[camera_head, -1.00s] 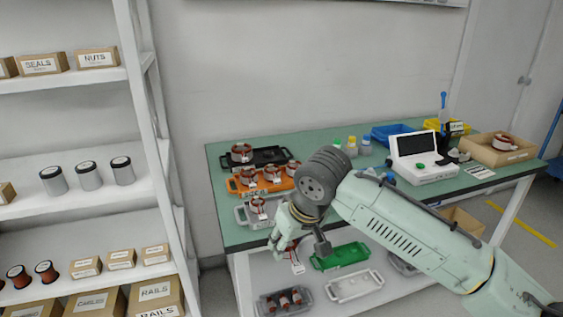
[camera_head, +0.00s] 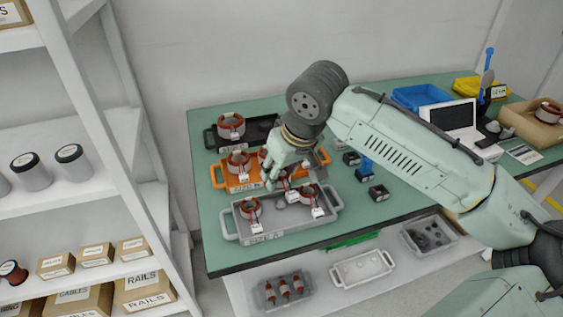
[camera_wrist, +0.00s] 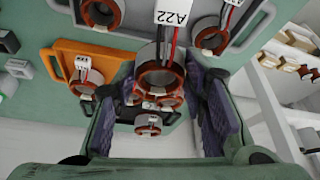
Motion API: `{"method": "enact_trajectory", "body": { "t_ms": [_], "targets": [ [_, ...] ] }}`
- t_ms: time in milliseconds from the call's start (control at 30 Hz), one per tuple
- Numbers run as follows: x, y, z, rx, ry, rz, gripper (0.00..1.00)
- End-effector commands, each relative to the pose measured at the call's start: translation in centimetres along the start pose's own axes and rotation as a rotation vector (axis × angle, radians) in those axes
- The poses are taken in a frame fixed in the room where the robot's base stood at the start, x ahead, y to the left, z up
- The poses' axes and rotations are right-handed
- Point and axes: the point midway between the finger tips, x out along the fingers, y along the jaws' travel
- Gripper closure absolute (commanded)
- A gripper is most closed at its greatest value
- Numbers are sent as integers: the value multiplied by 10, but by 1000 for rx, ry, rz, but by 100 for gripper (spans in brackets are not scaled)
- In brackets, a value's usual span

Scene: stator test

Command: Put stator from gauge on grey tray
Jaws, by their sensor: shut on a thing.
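My gripper (camera_head: 274,178) is over the workbench, above the line between the grey and orange trays. In the wrist view, its two dark-padded fingers stand on either side of a copper-and-grey stator (camera_wrist: 160,78) with a white A22 tag, and are shut on it. In the head view, the held stator is largely hidden by the gripper and cannot be told apart clearly. The grey tray (camera_head: 290,233), marked SIZE A, is at the bench's front left, with two tagged stators (camera_head: 250,208) (camera_head: 311,196) in it. The white gauge (camera_head: 452,118) with its screen stands at the right.
Behind the grey tray are the orange tray (camera_head: 218,177) and the black tray (camera_head: 209,139), both bearing stators. Small dark blocks (camera_head: 378,193) stand to the right of the grey tray. A white shelf rack (camera_head: 150,190) is at the left.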

Motion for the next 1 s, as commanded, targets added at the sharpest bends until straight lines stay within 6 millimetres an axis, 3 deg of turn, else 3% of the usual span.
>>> {"method": "enact_trajectory", "body": {
  "t_ms": [533, 1000],
  "targets": [
    [39, 0, 17, 0, 0, 1, 93],
    [42, 0, 18, 0, 0, -1, 93]
  ]
}}
